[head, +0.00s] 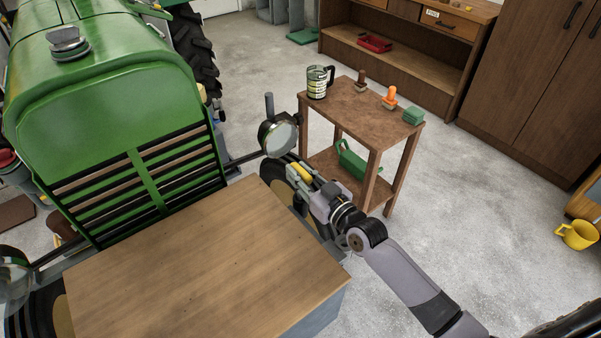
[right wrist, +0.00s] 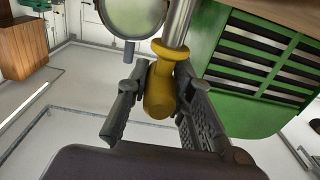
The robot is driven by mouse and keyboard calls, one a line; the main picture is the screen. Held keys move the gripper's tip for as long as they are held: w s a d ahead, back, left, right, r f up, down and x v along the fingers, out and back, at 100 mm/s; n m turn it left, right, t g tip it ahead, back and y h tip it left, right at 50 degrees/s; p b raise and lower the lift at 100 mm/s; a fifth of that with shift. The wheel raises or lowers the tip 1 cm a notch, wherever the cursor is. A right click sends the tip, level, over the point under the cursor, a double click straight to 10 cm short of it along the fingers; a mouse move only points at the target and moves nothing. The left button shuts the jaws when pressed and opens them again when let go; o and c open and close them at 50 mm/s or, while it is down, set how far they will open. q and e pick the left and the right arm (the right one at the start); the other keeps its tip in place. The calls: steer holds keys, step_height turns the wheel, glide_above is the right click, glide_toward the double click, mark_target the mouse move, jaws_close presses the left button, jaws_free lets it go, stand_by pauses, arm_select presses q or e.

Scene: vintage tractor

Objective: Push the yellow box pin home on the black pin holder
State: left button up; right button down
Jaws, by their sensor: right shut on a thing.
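My right gripper (head: 300,172) is shut on a yellow piece (head: 303,173), which I take for the yellow box pin. In the right wrist view the yellow box pin (right wrist: 158,92) lies between the two fingers of this gripper (right wrist: 155,95). A collar and a bare metal rod (right wrist: 179,22) show beyond it, running up out of the picture. The rod's far end is out of view. I cannot make out the black pin holder in either view. My left gripper is not in view.
The green tractor (head: 95,95) stands left, its round lamp (head: 279,137) close beyond my right gripper. A wood-topped box (head: 200,275) lies in front of the tractor. A wooden side table (head: 347,105) with a mug and small tools stands behind. Floor at right is mostly clear.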

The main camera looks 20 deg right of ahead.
steer(key=shift+f+b, duration=1.85)
steer(key=shift+f, duration=0.5)
steer(key=c, duration=1.3)
jaws_free()
step_height(320, 180, up, 10)
steer(key=shift+f, duration=0.1)
